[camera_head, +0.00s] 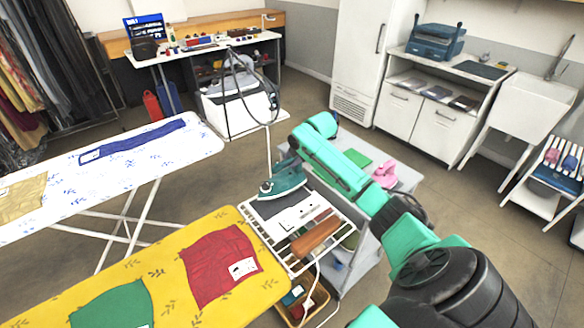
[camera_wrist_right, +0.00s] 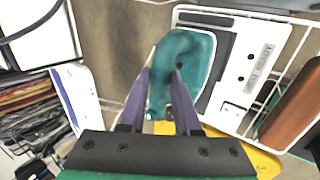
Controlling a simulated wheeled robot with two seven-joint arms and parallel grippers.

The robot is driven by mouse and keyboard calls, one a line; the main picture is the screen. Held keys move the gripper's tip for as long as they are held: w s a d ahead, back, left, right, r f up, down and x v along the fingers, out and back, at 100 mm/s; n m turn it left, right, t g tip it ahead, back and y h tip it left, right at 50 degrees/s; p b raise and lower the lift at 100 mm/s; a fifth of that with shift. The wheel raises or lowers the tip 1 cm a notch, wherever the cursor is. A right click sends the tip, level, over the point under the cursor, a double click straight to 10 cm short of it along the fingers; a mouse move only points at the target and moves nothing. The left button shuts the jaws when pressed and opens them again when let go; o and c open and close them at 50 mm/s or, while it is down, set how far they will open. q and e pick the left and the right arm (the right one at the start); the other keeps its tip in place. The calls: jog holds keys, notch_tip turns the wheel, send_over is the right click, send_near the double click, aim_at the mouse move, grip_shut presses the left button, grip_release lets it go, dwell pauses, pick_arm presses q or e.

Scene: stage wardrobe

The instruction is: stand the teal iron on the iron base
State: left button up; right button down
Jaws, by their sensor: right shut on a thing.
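The teal iron (camera_head: 284,182) shows at the far end of the wire rack in the head view. In the right wrist view the teal iron (camera_wrist_right: 188,60) lies between the purple fingers of my right gripper (camera_wrist_right: 165,76), which is shut on it. The iron base (camera_head: 300,213) is a white and dark plate on the rack. In the wrist view the iron base (camera_wrist_right: 246,68) is just right of the iron, which overlaps its left part. I cannot tell whether they touch. My forearm hides part of the area behind the iron. My left gripper is out of view.
The wire rack (camera_head: 334,247) also carries a brown wooden block (camera_head: 316,235). A yellow ironing board (camera_head: 165,262) with red and green cloths adjoins it at left. A grey cart (camera_head: 410,177) with pink and green items stands behind my arm.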

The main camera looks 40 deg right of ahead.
aim_at(288, 173)
notch_tip(288, 173, down, 4)
jog(key=shift+f, duration=0.2)
jog(key=c, duration=1)
grip_release()
jog(key=shift+f, duration=0.2)
jog(key=shift+c, duration=0.2)
jog(key=o, duration=0.4)
jog(key=shift+s+r, duration=0.1)
jog(key=shift+r+p, duration=0.15)
jog(key=shift+p, duration=0.15)
jog(key=b+v, duration=0.1)
jog(key=v, duration=1.1)
jog(key=shift+a, duration=0.1)
